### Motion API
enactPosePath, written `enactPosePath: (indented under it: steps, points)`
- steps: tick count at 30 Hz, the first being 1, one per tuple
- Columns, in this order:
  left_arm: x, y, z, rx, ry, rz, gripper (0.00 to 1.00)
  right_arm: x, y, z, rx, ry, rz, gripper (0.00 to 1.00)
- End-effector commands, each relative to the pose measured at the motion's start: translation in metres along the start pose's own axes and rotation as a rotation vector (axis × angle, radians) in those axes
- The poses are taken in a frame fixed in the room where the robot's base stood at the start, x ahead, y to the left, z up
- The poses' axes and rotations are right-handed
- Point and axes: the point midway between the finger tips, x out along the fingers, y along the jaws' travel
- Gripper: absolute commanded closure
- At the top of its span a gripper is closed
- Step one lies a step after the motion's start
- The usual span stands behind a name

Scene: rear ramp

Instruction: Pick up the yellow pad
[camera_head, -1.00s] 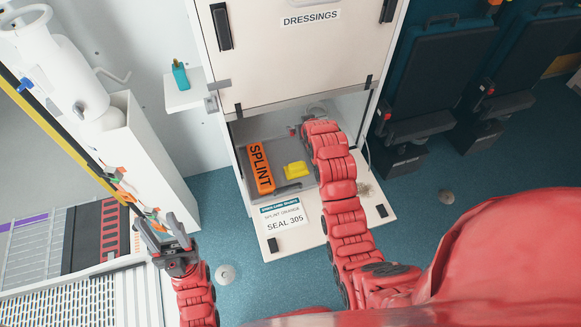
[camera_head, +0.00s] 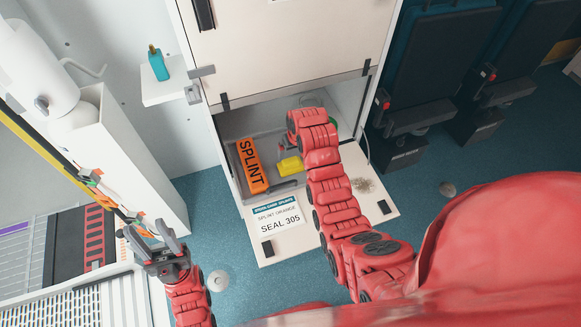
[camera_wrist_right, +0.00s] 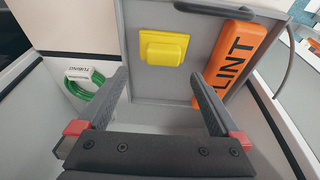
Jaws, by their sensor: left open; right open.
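The yellow pad (camera_head: 290,165) lies in the open lower compartment of the cabinet, just right of the orange splint (camera_head: 251,165). In the right wrist view the yellow pad (camera_wrist_right: 163,48) lies flat on a grey tray (camera_wrist_right: 200,20), beyond the fingertips and between their directions. My right gripper (camera_wrist_right: 157,85) is open and empty. In the head view my right arm reaches into the compartment, and its gripper is mostly hidden by the wrist. My left gripper (camera_head: 155,232) is open and empty, low at the left, away from the cabinet.
The folded-down door (camera_head: 318,225) carries a label reading SEAL 305. A coil of green tubing (camera_wrist_right: 88,85) lies beside the tray. The compartment walls stand close around my right gripper. A small side shelf (camera_head: 165,92) holds a teal bottle (camera_head: 157,64).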

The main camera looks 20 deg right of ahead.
Motion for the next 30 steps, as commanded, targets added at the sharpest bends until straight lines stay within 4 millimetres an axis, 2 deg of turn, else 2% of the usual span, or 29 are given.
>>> enactPosePath:
  steps: [3, 11, 19, 28, 30]
  points:
    - [-0.002, 0.000, 0.000, 0.000, 0.000, 0.000, 0.50, 0.015, 0.000, 0.001, 0.000, -0.002, 0.000, 0.00]
    - [-0.004, 0.000, 0.001, 0.000, 0.000, 0.000, 0.50, 0.028, -0.002, -0.001, -0.001, 0.003, 0.000, 0.00]
    - [-0.010, 0.001, 0.002, 0.000, 0.000, 0.000, 0.50, 0.064, -0.005, 0.001, 0.000, -0.001, -0.001, 0.00]
    - [-0.010, 0.001, 0.002, 0.000, 0.000, 0.000, 0.50, 0.070, -0.005, 0.000, 0.000, 0.005, 0.000, 0.00]
    - [-0.010, 0.001, 0.002, 0.000, 0.000, 0.000, 0.50, 0.070, -0.005, 0.000, 0.000, 0.005, 0.000, 0.11]
